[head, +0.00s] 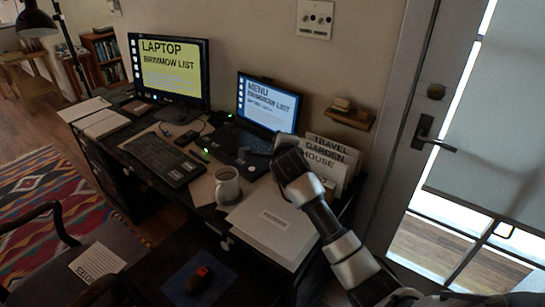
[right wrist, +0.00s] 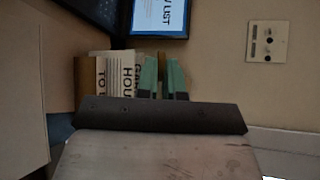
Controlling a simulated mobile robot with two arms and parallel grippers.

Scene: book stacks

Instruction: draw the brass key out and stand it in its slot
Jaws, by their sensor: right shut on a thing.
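No brass key or slot can be made out in either view. My right gripper (head: 285,152) reaches over the right part of the desk, at the left end of upright files labelled Travel, Garden and House (head: 330,158). In the right wrist view its two teal fingers (right wrist: 163,78) stand close together, just right of the files (right wrist: 118,76). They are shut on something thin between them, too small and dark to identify. My left gripper is not in view.
A laptop (head: 268,105), a monitor (head: 170,68), a keyboard (head: 164,166) and a grey mug (head: 227,186) crowd the desk. A white folder (head: 272,222) lies in front of the files. A small wall shelf (head: 348,117) is behind; a door (head: 400,130) stands at right.

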